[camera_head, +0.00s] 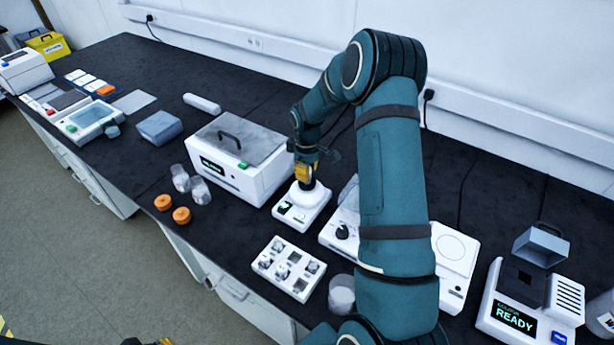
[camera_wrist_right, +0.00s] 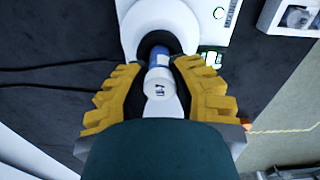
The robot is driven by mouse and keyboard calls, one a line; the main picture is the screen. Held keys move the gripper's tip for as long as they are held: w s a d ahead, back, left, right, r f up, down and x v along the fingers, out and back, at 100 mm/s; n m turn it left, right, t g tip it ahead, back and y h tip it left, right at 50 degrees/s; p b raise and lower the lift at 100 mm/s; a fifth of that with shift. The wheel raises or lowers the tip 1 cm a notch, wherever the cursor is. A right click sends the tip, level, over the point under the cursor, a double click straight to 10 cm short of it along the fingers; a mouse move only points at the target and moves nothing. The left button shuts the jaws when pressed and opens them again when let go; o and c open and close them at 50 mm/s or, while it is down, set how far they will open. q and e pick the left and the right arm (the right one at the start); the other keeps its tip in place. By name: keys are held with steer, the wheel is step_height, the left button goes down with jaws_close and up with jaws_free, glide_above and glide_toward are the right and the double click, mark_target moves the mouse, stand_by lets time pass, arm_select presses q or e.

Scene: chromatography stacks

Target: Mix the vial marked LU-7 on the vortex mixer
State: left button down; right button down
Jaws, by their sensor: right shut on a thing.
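My right gripper (camera_head: 306,180) is shut on a vial (camera_wrist_right: 159,78) with a white cap and a blue band. The cap's dark marking looks like LU-7. In the right wrist view the fingers (camera_wrist_right: 160,68) close around the vial from both sides. The vial's far end is at the dark cup of the white vortex mixer (camera_head: 296,216), which also shows in the wrist view (camera_wrist_right: 131,33); how firmly it presses there I cannot tell. A green light shows on the mixer. My left gripper (camera_head: 150,342) barely shows at the bottom edge; its fingers are mostly cut off.
A white rack (camera_head: 300,291) with several vials stands in front of the mixer. A lidded white box (camera_head: 235,178) is left of it, with clear jars and orange caps (camera_head: 181,215) nearby. My right arm hides part of a white hotplate-like device (camera_head: 340,232). A READY device (camera_head: 520,312) stands right.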

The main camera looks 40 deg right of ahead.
steer(key=shift+r, duration=0.15)
steer(key=shift+c, duration=1)
jaws_free()
steer(key=shift+r+p, duration=2)
steer(key=shift+r, duration=1)
